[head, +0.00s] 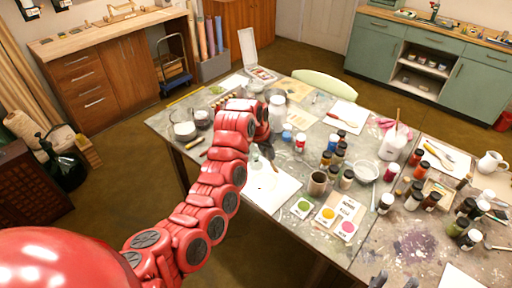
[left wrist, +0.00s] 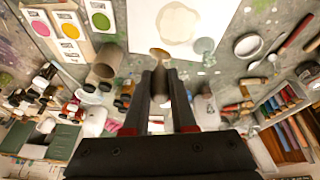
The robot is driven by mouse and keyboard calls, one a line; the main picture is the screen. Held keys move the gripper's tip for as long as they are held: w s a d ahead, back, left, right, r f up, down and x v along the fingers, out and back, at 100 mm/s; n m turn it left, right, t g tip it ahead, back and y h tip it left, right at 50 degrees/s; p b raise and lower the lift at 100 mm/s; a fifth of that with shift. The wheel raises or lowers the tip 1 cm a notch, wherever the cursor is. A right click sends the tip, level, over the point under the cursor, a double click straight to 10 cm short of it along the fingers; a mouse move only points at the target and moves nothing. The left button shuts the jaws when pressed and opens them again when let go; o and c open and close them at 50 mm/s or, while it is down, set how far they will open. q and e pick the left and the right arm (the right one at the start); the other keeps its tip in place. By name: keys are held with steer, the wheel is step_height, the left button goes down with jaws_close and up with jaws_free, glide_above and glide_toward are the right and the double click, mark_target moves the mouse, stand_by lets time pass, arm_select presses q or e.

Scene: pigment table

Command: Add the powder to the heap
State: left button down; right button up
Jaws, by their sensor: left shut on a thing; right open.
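In the left wrist view my left gripper (left wrist: 165,82) is shut on a slim spoon or scoop (left wrist: 160,54) with a brownish tip. The tip lies close to the near edge of a white sheet. The sheet also shows in the head view (head: 283,192). In the head view my red left arm hides most of the gripper and spoon. My right gripper (head: 394,282) shows at the bottom edge, open and empty.
A glass piece (left wrist: 203,47) stands at the sheet's edge, right of the spoon. A dish of white powder (head: 185,131) is at the table's left. A brown cup (head: 317,183), colour cards (head: 325,214) and several bottles crowd the right side.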

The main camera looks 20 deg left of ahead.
arm_select(q)
steer(key=a+f, duration=0.4)
steer(key=f, duration=0.2)
steer(key=shift+w+f, duration=0.15)
steer(key=shift+f, duration=0.15)
stand_by(0.4)
steer(key=shift+f+b, duration=0.35)
steer(key=shift+f, duration=0.35)
stand_by(1.7)
steer(key=shift+r, duration=0.1)
step_height(320, 180, up, 7)
steer(key=p, duration=0.1)
stand_by(0.7)
